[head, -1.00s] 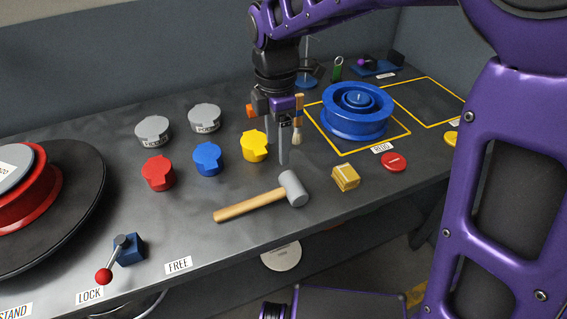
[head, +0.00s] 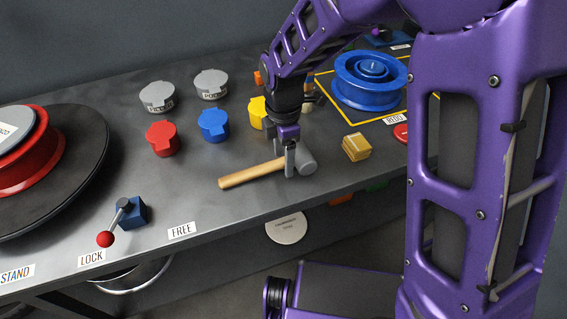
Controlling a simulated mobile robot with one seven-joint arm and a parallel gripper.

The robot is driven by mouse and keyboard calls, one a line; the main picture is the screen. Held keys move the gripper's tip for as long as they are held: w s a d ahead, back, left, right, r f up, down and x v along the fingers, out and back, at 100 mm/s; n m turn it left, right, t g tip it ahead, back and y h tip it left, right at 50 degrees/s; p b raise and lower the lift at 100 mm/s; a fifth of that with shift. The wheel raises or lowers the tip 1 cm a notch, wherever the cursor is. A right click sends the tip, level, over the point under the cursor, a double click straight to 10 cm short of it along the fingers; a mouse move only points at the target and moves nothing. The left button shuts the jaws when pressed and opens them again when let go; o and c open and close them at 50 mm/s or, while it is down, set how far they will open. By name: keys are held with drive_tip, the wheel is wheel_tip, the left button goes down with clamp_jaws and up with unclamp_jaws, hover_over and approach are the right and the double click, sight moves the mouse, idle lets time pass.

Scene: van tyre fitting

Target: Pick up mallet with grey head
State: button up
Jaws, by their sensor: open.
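The mallet lies on the dark bench top near its front edge, with a pale wooden handle (head: 247,174) pointing left and a grey head (head: 308,162) at the right. My gripper (head: 290,172) points down at the mallet, right where the handle meets the head. One grey finger shows in front of the handle; the other finger is mostly hidden behind it. The jaws are open. Whether the fingers touch the mallet cannot be told.
Red (head: 162,139), blue (head: 213,126) and yellow (head: 258,112) lidded pots stand behind the mallet. A small yellow box (head: 356,147) lies to its right. A blue wheel rim (head: 368,84) stands at back right. A red-knobbed lever (head: 105,239) is at front left.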

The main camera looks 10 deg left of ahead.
drive_tip(key=shift+f, duration=0.2)
clamp_jaws()
idle(1.3)
